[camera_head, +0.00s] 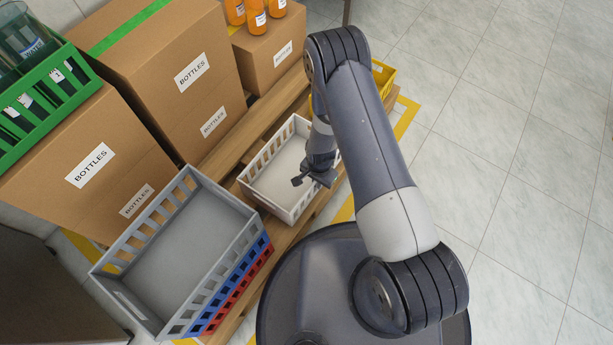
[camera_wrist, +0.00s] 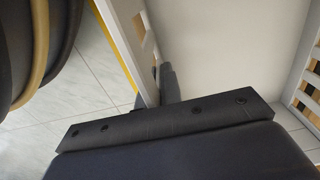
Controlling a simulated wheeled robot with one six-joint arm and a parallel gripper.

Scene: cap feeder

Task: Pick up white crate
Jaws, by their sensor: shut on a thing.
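The white crate (camera_head: 270,186) is empty and sits on the wooden pallet in the head view, with slatted side walls. My gripper (camera_head: 301,181) is at the crate's near right side and is shut on its wall. My arm hides the crate's right end. In the wrist view the crate's pale floor (camera_wrist: 225,45) fills the upper middle, and one slatted wall (camera_wrist: 128,45) runs down to my gripper (camera_wrist: 165,95). The fingertips are mostly hidden there by the dark gripper body.
A grey crate (camera_head: 185,174) stands left, on blue (camera_head: 232,282) and red (camera_head: 243,287) crates. Cardboard boxes (camera_head: 165,65) line the back, with a green crate (camera_head: 45,100) and orange bottles (camera_head: 256,17) on top. A yellow crate (camera_head: 384,78) is behind my arm. The tiled floor at right is clear.

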